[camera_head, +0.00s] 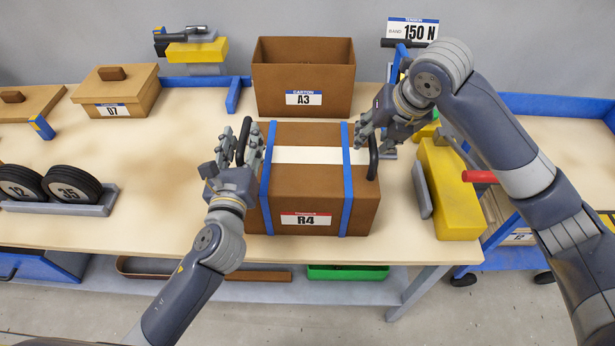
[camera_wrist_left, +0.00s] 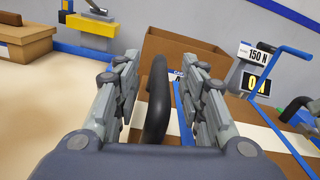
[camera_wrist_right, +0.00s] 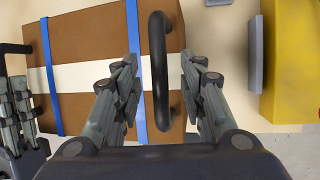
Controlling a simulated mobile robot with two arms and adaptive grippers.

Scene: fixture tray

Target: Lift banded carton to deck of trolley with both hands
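The banded carton R4 (camera_head: 321,220) is a closed brown box on the bench, with two blue bands, white tape and a black handle at each end. My left gripper (camera_head: 241,148) is open, its fingers on either side of the left handle (camera_wrist_left: 157,100), with gaps showing. My right gripper (camera_head: 368,137) is open at the right handle (camera_head: 373,160); in the right wrist view the handle (camera_wrist_right: 158,75) lies between its spread fingers. A blue trolley with a beige deck (camera_head: 575,152) stands at the right, partly hidden by my right arm.
Open carton A3 (camera_head: 304,76) stands just behind R4. A yellow block (camera_head: 450,195) and a grey bar lie to its right, and a red handle (camera_head: 480,177) beyond. Carton 07 (camera_head: 115,92) and black discs (camera_head: 72,184) are at left. Bench left of R4 is mostly clear.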

